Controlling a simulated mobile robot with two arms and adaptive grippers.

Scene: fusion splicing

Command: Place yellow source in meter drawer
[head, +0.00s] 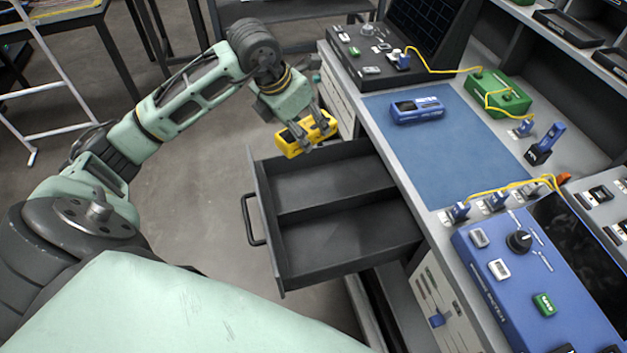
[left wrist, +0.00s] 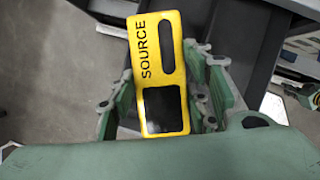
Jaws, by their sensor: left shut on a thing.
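The yellow source (head: 305,134) is a small yellow box held in the air by my left gripper (head: 311,134). The left wrist view shows its label "SOURCE" and dark screen on the yellow source (left wrist: 158,70), with the fingers of my left gripper (left wrist: 160,100) shut on its two sides. The meter drawer (head: 335,236) is pulled out from the bench, dark grey, with a divider across it. Both compartments look empty. The source is above the drawer's far end, near its far left corner, apart from it. My right gripper is in neither view.
A blue mat (head: 440,150) on the bench holds a blue handheld meter (head: 417,110). A green box (head: 497,95) with yellow cable stands behind it. Open floor lies left of the drawer handle (head: 251,220).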

